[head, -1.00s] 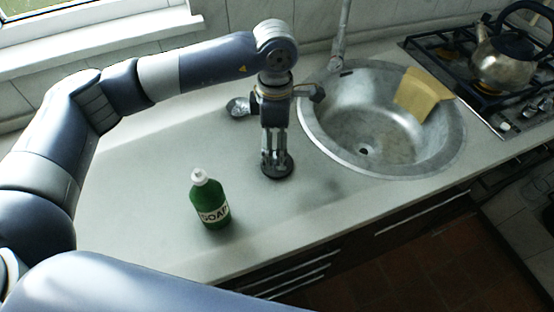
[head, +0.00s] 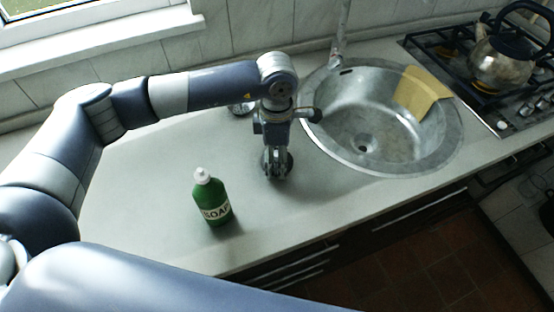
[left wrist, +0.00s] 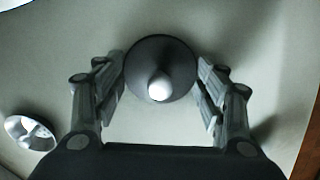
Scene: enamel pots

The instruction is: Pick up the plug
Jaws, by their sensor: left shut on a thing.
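The plug is a dark round disc (left wrist: 158,48) with a pale knob on top, lying on the worktop left of the sink. In the head view only part of its dark rim (head: 289,162) shows around my fingers. My left gripper (head: 277,175) points down over it. In the left wrist view the fingers of my left gripper (left wrist: 161,68) stand on either side of the plug, and the gripper is shut on it. I cannot see the exact contact. The plug looks flat on the worktop. My right gripper is not in view.
A green soap bottle (head: 212,200) stands upright left of the plug. The steel sink (head: 385,150) with a yellow cloth (head: 420,92) is to the right. A small metal cup-like thing (left wrist: 31,133) lies behind my gripper. A kettle (head: 503,58) sits on the hob.

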